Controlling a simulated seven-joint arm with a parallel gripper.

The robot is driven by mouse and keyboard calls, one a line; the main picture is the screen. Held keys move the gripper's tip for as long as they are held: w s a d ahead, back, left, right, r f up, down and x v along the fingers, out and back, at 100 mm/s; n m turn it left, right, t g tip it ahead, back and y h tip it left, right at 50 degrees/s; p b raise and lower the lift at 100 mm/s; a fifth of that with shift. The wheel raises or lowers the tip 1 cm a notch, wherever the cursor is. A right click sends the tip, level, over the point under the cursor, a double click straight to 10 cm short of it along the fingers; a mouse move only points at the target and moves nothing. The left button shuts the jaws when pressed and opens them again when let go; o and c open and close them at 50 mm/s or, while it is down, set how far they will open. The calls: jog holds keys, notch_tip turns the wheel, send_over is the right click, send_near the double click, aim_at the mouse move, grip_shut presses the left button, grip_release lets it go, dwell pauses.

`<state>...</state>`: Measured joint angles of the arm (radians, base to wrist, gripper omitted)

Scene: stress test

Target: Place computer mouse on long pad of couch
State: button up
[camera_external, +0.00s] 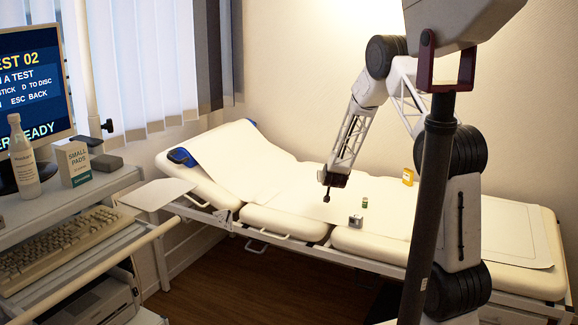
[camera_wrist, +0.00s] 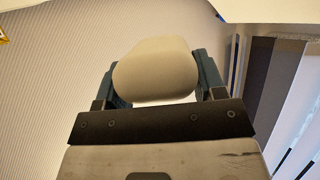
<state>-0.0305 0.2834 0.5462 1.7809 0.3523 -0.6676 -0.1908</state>
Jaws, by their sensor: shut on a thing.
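A smooth, rounded cream object, taken to be the computer mouse (camera_wrist: 152,72), fills the space between the fingers of my gripper (camera_wrist: 158,66) in the wrist view. The teal fingers press on its two sides, and it is held clear of any surface there. I cannot make out the mouse or my gripper's fingers in the external view. The couch (camera_external: 285,222) stands along the wall, with cream pads. Its long pad (camera_external: 510,283) lies flat at the right, and a raised backrest is at the left. A pale sheet covers much of the top.
A desk with a keyboard (camera_external: 65,243), bottle (camera_external: 22,157) and carton (camera_external: 73,163) is at left.

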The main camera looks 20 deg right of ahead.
jog(key=d+f+m+h, duration=0.1)
jog(key=d, duration=0.5)
jog(key=shift+f+g, duration=0.3)
jog(key=shift+f, duration=0.05)
jog(key=shift+a, duration=0.1)
jog(key=s+a+r+n+y, duration=0.2)
jog(key=s+a+r, duration=0.15)
jog(key=a, duration=0.85)
jog(key=s+a+r+n+y, duration=0.2)
jog(key=a+r+y, duration=0.15)
jog(key=a, duration=0.95)
jog(key=s+a+r+n+y, duration=0.2)
jog(key=s+a+r, duration=0.15)
jog(key=a, duration=0.85)
jog(key=s+a+r+n+g+y, duration=0.1)
jog(key=s+a+r+n+y, duration=0.2)
jog(key=s+a, duration=0.8)
jog(key=s+a+r+n+g+y, duration=0.2)
jog(key=s+a+r, duration=0.5)
jog(key=s+a, duration=0.5)
jog(key=a+n+y, duration=0.1)
jog(key=a, duration=0.3)
jog(key=shift+a+r, duration=0.2)
jog(key=shift+a, duration=0.1)
jog(key=shift+w, duration=0.1)
send_over(158, 195)
jog(key=shift+w+f, duration=0.15)
jog(key=shift+f, duration=0.6)
